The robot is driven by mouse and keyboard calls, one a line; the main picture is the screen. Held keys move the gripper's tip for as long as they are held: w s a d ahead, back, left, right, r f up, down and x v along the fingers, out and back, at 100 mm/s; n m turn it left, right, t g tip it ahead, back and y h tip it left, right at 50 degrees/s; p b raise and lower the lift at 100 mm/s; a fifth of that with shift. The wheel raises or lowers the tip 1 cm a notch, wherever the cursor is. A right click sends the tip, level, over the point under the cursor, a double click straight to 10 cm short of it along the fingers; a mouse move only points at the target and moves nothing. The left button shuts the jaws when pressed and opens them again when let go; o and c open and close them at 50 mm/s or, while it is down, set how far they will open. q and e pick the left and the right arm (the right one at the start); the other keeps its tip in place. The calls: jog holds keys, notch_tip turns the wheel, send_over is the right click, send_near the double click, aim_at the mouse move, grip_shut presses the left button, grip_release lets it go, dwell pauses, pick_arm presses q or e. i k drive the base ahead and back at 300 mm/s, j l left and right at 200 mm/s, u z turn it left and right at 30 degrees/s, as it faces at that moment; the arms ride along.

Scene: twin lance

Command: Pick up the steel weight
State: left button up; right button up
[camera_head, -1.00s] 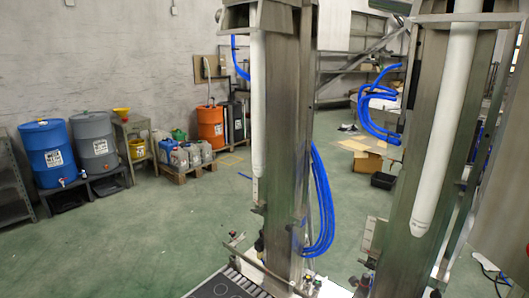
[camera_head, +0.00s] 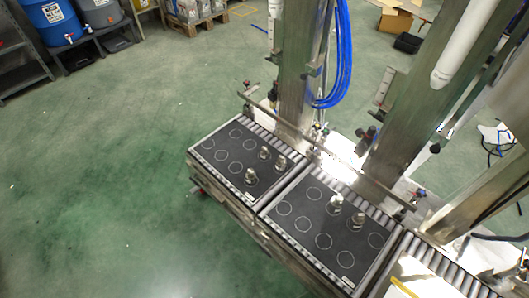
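Small steel weights stand on two black trays marked with white circles. The left tray (camera_head: 212,155) bears three weights: one at the back (camera_head: 264,153), one beside it to the right (camera_head: 280,162) and one nearer the front (camera_head: 251,176). The right tray (camera_head: 305,222) bears two, a left one (camera_head: 335,204) and a right one (camera_head: 358,220). All look upright and small, and I cannot tell which one the task means. Neither of my grippers is in view.
A roller conveyor (camera_head: 405,245) runs beside and behind the trays, with a metal rail (camera_head: 330,158) along it. Tall steel columns (camera_head: 300,70) with blue hoses (camera_head: 340,60) rise behind. The green floor (camera_head: 100,180) at the left is clear. Blue barrel (camera_head: 52,20) and shelving stand far left.

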aim_at(264, 152)
jog(key=j+z, duration=0.1)
jog(key=z, duration=0.4)
jog(key=i+j+z, duration=0.1)
jog(key=z, duration=0.35)
jog(key=j+z, duration=0.1)
jog(key=z, duration=0.4)
jog(key=j+z, duration=0.3)
jog(key=j, duration=0.25)
jog(key=j+z, duration=0.3)
jog(key=j, duration=0.25)
jog(key=k+j+z, duration=0.15)
jog(key=j+z, duration=0.15)
jog(key=j, duration=0.2)
jog(key=k+j, duration=0.1)
jog(key=j, duration=0.25)
jog(key=k+j, duration=0.1)
jog(key=j, duration=0.25)
jog(key=k+j, duration=0.1)
jog(key=j, duration=0.25)
